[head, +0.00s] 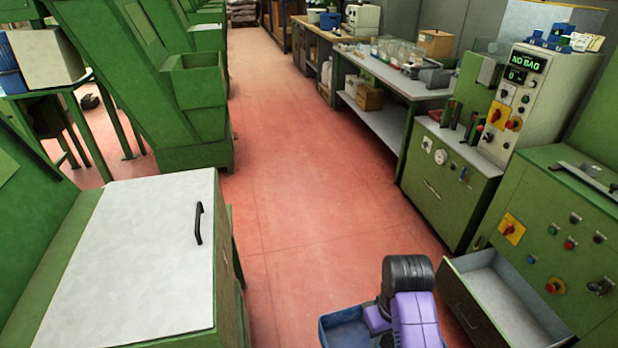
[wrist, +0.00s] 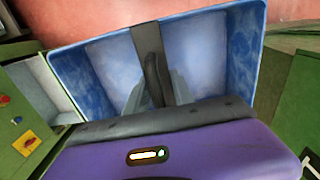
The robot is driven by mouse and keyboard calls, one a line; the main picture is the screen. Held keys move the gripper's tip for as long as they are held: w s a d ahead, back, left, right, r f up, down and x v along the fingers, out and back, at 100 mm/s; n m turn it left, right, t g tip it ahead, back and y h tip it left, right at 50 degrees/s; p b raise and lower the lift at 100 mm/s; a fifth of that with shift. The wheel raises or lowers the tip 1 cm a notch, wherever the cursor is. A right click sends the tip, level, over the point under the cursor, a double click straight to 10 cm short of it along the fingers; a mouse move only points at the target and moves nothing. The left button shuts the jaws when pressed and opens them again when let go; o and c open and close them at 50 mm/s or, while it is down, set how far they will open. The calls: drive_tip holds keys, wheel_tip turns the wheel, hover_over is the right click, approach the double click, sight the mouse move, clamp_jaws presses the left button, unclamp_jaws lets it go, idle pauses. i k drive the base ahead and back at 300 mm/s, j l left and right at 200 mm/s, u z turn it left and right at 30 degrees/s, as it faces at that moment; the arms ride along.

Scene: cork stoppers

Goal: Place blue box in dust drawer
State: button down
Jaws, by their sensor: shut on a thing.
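The blue box (wrist: 240,60) is an open bin with a worn blue inside, and it fills much of the wrist view. It also shows in the head view (head: 337,328) at the bottom, partly behind my purple and black wrist. My gripper (wrist: 155,100) is shut on the blue box; a dark finger lies against its wall, and the other finger is hard to make out. The dust drawer (head: 505,295) is pulled out of the green cabinet at the lower right of the head view. Its pale inside looks empty. The box is left of the drawer, apart from it in the picture.
The green control cabinet (head: 575,235) with knobs stands above the drawer. A machine with a "NO BAG" display (head: 528,62) is behind it. A green cabinet with a pale top (head: 140,250) stands at left. The red floor (head: 310,215) between is clear.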

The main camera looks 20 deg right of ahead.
sight(498, 304)
drive_tip(key=i+j+z, duration=0.1)
drive_tip(key=i+z, duration=0.3)
drive_tip(key=i+j+z, duration=0.2)
drive_tip(key=z, duration=0.2)
drive_tip(key=i+j+z, duration=0.55)
drive_tip(key=z, duration=0.2)
drive_tip(key=j, duration=0.1)
